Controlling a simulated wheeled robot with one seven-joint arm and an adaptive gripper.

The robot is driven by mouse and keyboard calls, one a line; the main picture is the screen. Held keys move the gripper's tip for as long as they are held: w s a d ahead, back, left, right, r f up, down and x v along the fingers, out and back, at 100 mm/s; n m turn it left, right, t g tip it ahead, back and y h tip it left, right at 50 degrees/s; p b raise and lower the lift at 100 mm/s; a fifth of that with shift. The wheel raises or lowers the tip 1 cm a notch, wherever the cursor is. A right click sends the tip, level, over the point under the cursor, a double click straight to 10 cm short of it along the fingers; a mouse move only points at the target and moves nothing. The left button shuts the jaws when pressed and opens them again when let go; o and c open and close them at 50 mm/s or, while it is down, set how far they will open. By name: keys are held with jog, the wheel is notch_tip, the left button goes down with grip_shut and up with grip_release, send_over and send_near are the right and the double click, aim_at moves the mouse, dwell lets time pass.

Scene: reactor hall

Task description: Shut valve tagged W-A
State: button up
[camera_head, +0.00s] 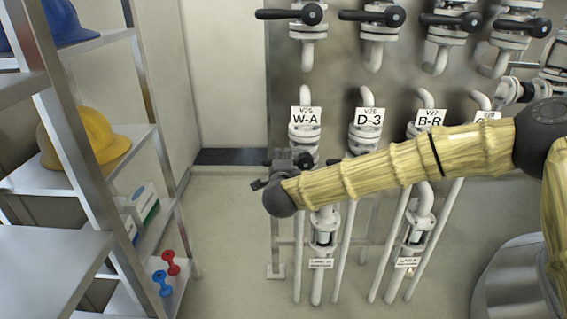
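The white tag reading V25 W-A (306,116) is on a vertical white pipe at the left of the lower valve row. The W-A valve's white flanged body (303,136) shows just below the tag. Its handle cannot be told apart from the dark parts of my gripper (276,172). My gripper is at the end of my yellow-sleeved arm, which reaches in from the right. It is in front of or beside the lower part of this valve in the picture; I cannot tell whether they touch. Its fingers are small and dark, and their opening is unclear.
Neighbouring valves carry tags D-3 (368,117) and B-R (429,118); my arm covers their lower parts. An upper row has black lever handles (291,14). A metal shelf (95,152) with helmets stands at left. Floor (225,230) between shelf and pipes is clear.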

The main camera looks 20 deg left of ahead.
jog(key=shift+s, duration=0.1)
jog(key=v, duration=1.1)
jog(key=shift+s+d, duration=0.2)
jog(key=shift+s, duration=0.1)
jog(key=s+d+f+n+g+h+p, duration=0.1)
jog(key=s+d+f+n+g+p, duration=0.4)
jog(key=d+f, duration=0.8)
jog(key=s+d+f+n+g+h+p, duration=0.1)
jog(key=s+d+f+n+g, duration=0.15)
jog(key=s+d+f, duration=0.95)
jog(key=s+d+f+n+g+h+p, duration=0.1)
jog(key=s+d+f+g, duration=0.1)
jog(key=s+d, duration=0.4)
jog(key=s+d+f+n+g+h+p, duration=0.1)
jog(key=s+d+f, duration=0.4)
jog(key=d, duration=0.6)
jog(key=s+d+f+n+g+h+p, duration=0.2)
jog(key=s+d+f+n+g, duration=0.1)
jog(key=s+d, duration=0.4)
jog(key=shift+d+f+g, duration=0.35)
jog(key=shift+d+g, duration=0.1)
jog(key=shift+d, duration=0.4)
jog(key=shift+n, duration=0.25)
